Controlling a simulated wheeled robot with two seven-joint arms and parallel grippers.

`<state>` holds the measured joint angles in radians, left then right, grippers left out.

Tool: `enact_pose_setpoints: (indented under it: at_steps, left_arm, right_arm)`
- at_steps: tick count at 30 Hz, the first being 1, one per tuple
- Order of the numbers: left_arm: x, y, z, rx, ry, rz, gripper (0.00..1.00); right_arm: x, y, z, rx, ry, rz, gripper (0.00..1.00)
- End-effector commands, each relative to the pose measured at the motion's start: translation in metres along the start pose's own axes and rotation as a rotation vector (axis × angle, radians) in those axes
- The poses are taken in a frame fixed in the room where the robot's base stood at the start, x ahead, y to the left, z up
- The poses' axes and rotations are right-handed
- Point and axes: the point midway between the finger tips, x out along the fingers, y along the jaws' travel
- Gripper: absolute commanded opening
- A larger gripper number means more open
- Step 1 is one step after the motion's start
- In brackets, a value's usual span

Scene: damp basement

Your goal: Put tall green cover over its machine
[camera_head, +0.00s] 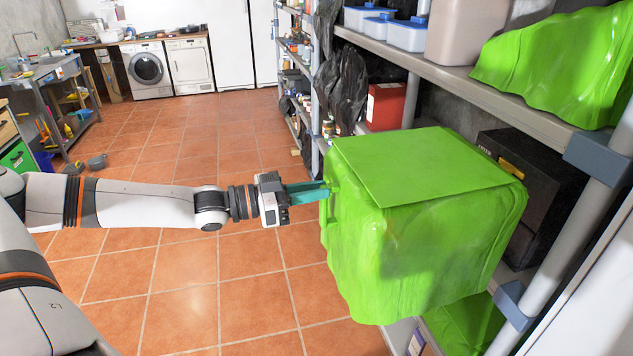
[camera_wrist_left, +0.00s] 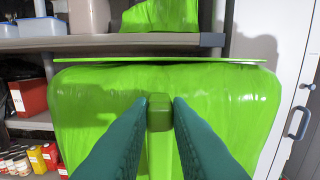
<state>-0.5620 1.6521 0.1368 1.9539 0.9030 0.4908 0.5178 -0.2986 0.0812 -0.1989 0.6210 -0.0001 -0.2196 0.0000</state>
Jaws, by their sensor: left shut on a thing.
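The tall green cover (camera_head: 420,240) is a boxy, draped green shape with a flat top panel. It hangs in front of the middle shelf and also fills the left wrist view (camera_wrist_left: 90,110). My left gripper (camera_head: 322,190) is shut on a small green grip block on the cover's side; the block shows between the teal fingers (camera_wrist_left: 160,112) in the left wrist view. A black machine (camera_head: 545,190) stands on the middle shelf, behind and right of the cover, partly hidden by it. My right gripper is not in view.
Another green cover (camera_head: 560,65) lies on the upper shelf (camera_head: 500,100), and green material (camera_head: 465,325) shows low down. A red box (camera_head: 385,105) and a black bag (camera_head: 345,85) are left of the machine. A shelf post (camera_head: 560,260) stands at right. The tiled floor (camera_head: 180,260) is open at left.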

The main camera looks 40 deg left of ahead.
Motion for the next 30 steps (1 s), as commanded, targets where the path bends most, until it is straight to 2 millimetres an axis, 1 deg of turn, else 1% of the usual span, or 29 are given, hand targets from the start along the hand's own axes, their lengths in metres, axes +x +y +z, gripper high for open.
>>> enact_pose_setpoints:
  at_steps: [1, 3, 6, 16, 25, 30]
  left_arm:
    - [0.004, 0.001, 0.007, 0.007, 0.002, -0.01, 0.0]
    - [0.007, 0.002, 0.013, 0.005, 0.001, -0.016, 0.0]
    - [0.009, 0.003, 0.017, 0.003, -0.001, -0.02, 0.0]
    - [0.009, 0.003, 0.017, 0.004, -0.002, -0.019, 0.0]
    - [0.016, 0.003, 0.014, 0.006, -0.003, -0.018, 0.0]
    - [0.018, 0.003, 0.018, 0.005, -0.003, -0.017, 0.0]
  right_arm:
    - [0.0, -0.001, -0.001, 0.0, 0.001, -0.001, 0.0]
    - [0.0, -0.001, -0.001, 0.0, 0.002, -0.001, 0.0]
    - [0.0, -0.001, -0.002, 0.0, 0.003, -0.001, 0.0]
    - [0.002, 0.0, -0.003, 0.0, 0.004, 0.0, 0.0]
    - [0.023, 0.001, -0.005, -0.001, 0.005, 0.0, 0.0]
    - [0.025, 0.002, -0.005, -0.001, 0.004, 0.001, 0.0]
